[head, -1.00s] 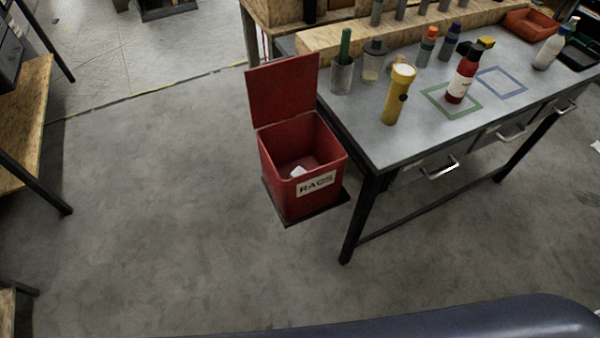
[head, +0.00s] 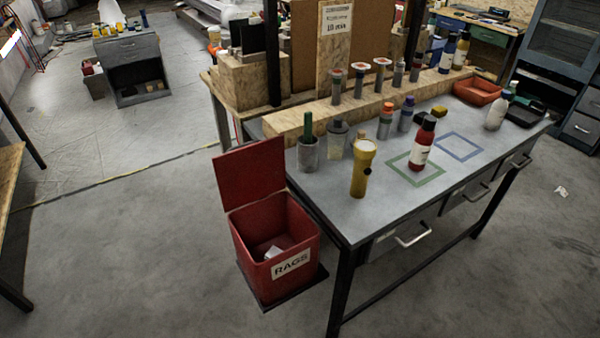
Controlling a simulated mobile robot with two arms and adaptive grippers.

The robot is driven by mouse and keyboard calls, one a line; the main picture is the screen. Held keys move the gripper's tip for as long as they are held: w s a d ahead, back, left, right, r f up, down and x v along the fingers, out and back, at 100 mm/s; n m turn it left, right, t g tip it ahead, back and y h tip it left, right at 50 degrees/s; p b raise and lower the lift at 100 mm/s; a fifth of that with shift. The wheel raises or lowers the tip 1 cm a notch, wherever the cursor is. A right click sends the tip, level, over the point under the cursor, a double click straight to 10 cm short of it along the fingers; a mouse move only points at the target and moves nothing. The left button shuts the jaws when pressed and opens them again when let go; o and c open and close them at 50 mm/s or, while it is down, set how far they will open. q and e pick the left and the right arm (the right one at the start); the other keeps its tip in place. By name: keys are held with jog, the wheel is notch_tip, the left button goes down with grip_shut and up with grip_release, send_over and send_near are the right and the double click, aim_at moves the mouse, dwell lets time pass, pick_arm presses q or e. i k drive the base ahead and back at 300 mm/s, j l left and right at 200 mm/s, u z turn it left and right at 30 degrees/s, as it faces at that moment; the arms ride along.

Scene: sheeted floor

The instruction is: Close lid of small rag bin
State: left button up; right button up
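The small red rag bin (head: 290,265) stands on a dark base on the floor, left of the metal workbench. A white label reading RAGS is on its front. Its red lid (head: 249,175) is open and stands up at the back of the bin, leaning slightly back. Something small and white lies inside the bin. Neither of my grippers shows in the head view.
The workbench (head: 345,205) is close on the bin's right and holds a yellow flashlight (head: 360,170), a red bottle (head: 423,145) and several containers. A wooden bench is behind the bin. The concrete floor (head: 130,250) left of the bin is clear.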

aim_at(250, 171)
jog(key=i+j+z, duration=0.15)
jog(key=z, duration=0.3)
jog(key=i+j+z, duration=0.1)
jog(key=j+z, duration=0.65)
jog(key=z, duration=0.2)
jog(key=j+z, duration=0.6)
jog(key=j, duration=0.4)
jog(key=k+j, duration=0.15)
jog(key=j, duration=0.3)
jog(key=j+z, duration=0.15)
jog(key=j, duration=0.35)
jog(key=k+j, duration=0.15)
jog(key=j, duration=0.3)
jog(key=k+j+z, duration=0.15)
jog(key=j, duration=0.3)
jog(key=i, duration=0.05)
